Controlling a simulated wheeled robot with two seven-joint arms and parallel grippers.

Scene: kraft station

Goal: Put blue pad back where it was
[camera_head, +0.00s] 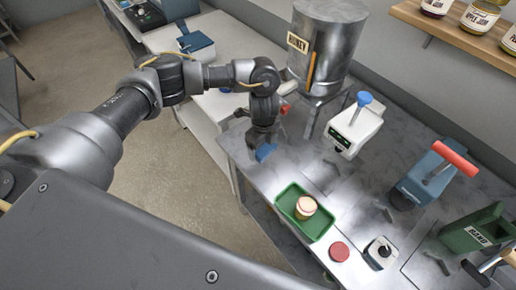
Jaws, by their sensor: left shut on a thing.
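My left gripper (263,143) points down over the left edge of the metal worktable (318,178). It is shut on the blue pad (265,153), a small blue piece that shows just below the fingers. The fingers hide part of the pad, and I cannot tell whether it touches the tabletop. My right gripper is not in view.
A green tray (286,207) holding a jar (305,207) and a red round lid (339,251) are at the front. A metal honey tank (327,50) stands behind the gripper. A white device with a blue knob (354,130) and a blue press (428,180) stand right.

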